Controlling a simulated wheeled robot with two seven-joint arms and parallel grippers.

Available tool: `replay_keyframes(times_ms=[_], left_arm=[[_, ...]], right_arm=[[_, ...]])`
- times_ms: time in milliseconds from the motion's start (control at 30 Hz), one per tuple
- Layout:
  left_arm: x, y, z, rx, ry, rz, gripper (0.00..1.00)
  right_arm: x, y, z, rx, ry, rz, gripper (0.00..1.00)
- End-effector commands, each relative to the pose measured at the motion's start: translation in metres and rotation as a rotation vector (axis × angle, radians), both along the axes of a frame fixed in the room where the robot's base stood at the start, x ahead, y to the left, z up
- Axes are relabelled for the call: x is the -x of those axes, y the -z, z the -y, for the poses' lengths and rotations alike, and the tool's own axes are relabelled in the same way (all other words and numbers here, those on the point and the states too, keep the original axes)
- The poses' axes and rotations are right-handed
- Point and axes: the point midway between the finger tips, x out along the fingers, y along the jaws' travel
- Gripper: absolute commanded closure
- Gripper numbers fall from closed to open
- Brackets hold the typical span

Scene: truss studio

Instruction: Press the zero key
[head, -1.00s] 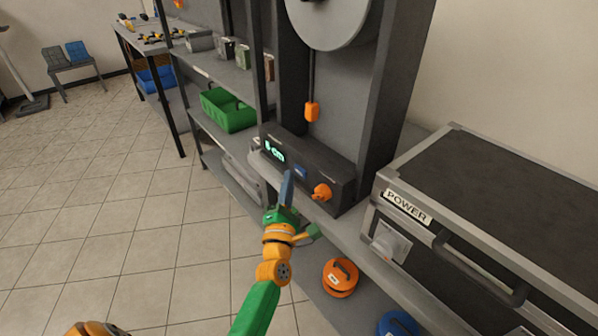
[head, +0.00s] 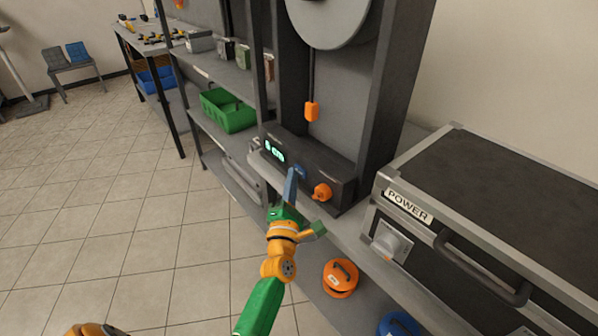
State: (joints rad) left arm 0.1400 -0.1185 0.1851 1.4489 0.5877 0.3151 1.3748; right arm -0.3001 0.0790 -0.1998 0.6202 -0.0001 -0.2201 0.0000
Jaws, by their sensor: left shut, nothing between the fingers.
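The dark control box (head: 330,170) sits on the shelf below the large grey disc. On its front are a lit green display (head: 275,150), a small blue key (head: 300,171) and an orange knob (head: 322,192). My left gripper (head: 291,178) is shut and empty, its blue fingers pointing up at the box front beside the blue key. The fingertips overlap the area just left of the key; I cannot tell whether they touch it. My right gripper is not in view.
An orange pendant (head: 311,111) hangs on a cord above the box. A case marked POWER (head: 480,200) with a handle stands at the right. A green bin (head: 228,110) is on the left shelf. Orange weights (head: 340,277) and a blue one (head: 398,325) lie below.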

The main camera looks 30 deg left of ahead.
Motion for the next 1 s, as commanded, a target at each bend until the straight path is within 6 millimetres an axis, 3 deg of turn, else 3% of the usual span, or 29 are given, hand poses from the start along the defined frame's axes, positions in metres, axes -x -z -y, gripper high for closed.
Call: replay_keyframes(times_ms=[733, 1000], left_arm=[[-0.005, 0.0, 0.002, 0.001, 0.0, 0.0, 1.0], [0.005, -0.001, -0.002, -0.001, 0.0, -0.001, 1.0]], right_arm=[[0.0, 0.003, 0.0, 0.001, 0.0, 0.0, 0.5], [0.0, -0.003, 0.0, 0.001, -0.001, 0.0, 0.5]])
